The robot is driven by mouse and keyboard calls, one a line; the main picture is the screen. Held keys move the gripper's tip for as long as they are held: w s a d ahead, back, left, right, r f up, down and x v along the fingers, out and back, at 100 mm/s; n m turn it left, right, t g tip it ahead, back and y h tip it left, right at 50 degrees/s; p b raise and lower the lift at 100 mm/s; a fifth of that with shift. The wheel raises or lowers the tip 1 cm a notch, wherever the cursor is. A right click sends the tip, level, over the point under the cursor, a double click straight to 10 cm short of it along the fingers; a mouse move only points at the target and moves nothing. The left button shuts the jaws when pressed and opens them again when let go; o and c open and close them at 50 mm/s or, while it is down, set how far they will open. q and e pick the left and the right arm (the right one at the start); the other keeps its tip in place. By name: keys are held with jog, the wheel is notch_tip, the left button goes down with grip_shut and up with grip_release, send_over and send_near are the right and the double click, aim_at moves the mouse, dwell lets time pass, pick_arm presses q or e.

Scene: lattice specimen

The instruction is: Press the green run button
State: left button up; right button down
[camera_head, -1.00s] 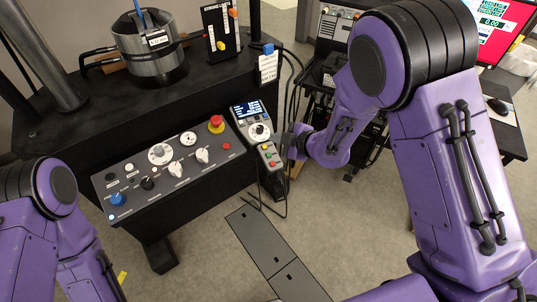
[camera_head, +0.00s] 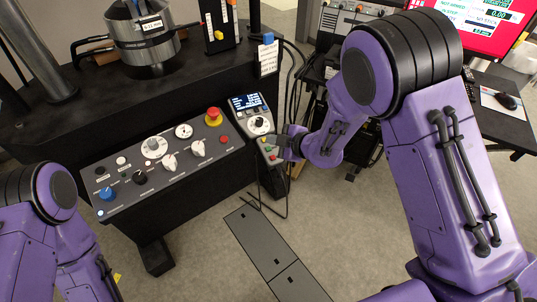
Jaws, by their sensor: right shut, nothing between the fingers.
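A grey control pendant (camera_head: 253,113) with a lit blue display stands at the right end of the sloped control panel (camera_head: 195,172). A small green button (camera_head: 269,147) sits among coloured buttons on its lower part. My right gripper (camera_head: 282,146) is shut and empty, its dark fingers at the right edge of the pendant's lower part, beside the buttons. Whether the tips touch a button cannot be told at this size. My left arm shows at the lower left, but its gripper is out of view.
The panel carries a red emergency stop (camera_head: 213,117), a blue knob (camera_head: 107,194) and several dials. A black test frame with a metal cylinder (camera_head: 145,43) stands behind. Cables hang beside the pendant. A cart (camera_head: 333,40) and a red monitor (camera_head: 490,20) are at the right.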

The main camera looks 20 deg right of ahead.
pick_arm(q)
jog(key=shift+f+b, duration=0.45)
jog(key=shift+f, duration=0.35)
pick_arm(e)
jog(key=shift+w+a+f, duration=0.1)
jog(key=shift+w+f, duration=0.05)
jog(key=shift+f, duration=0.4)
jog(key=shift+w+f, duration=0.15)
jog(key=shift+f, duration=0.35)
dwell(0.3)
pick_arm(q)
jog(key=shift+f, duration=0.3)
pick_arm(e)
jog(key=shift+f, duration=0.4)
pick_arm(q)
jog(key=shift+f+b, duration=0.25)
jog(key=shift+b, duration=0.25)
pick_arm(e)
jog(key=shift+w+f, duration=0.15)
jog(key=shift+f, duration=0.2)
pick_arm(q)
jog(key=shift+r+p, duration=0.7)
pick_arm(e)
jog(key=shift+s+r, duration=0.2)
jog(key=shift+r, duration=0.6)
pick_arm(q)
jog(key=shift+r, duration=0.1)
